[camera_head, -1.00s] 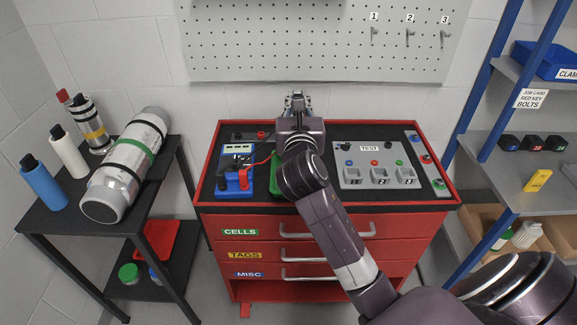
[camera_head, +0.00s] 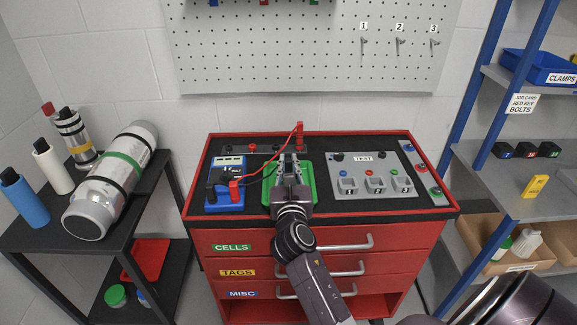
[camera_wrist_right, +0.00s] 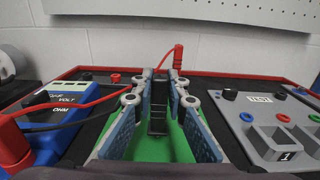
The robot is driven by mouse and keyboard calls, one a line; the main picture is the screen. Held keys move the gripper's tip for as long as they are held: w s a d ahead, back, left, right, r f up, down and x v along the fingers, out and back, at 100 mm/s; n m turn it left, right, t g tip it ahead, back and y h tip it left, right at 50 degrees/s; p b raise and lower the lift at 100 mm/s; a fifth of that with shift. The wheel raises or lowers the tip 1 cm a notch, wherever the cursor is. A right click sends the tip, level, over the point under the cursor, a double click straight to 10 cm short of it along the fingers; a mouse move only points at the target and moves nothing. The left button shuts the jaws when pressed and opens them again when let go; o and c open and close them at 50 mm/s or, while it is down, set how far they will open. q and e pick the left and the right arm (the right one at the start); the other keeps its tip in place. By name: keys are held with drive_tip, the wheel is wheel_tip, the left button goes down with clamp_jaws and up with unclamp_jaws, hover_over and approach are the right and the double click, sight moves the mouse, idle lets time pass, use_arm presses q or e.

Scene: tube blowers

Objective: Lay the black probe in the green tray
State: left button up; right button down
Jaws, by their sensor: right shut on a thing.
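The green tray (camera_head: 308,184) lies on the cart's top, just right of the blue meter, and its green floor also shows in the right wrist view (camera_wrist_right: 180,148). My right gripper (camera_head: 288,162) is over the tray, pointing to the back. In the right wrist view its fingers (camera_wrist_right: 158,92) are shut on a dark, narrow thing, the black probe (camera_wrist_right: 158,112), above the tray; any gap to the tray floor cannot be told. A red probe (camera_head: 299,134) stands upright at the cart's back edge, with a red lead running to the meter. My left gripper is not in view.
The blue meter (camera_head: 226,172) with red and black plugs stands left of the tray. The grey test panel (camera_head: 371,178) with several cups is to the right. The red lead (camera_wrist_right: 90,101) passes close left of my fingers. A pegboard (camera_head: 310,60) hangs behind.

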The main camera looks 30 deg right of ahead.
drive_tip(key=c, duration=2.4)
unclamp_jaws()
drive_tip(key=shift+f, duration=0.15)
drive_tip(key=o, duration=0.5)
drive_tip(key=shift+r, duration=0.35)
drive_tip(key=b+v, duration=0.1)
drive_tip(key=v, duration=1.1)
drive_tip(key=shift+f, duration=0.2)
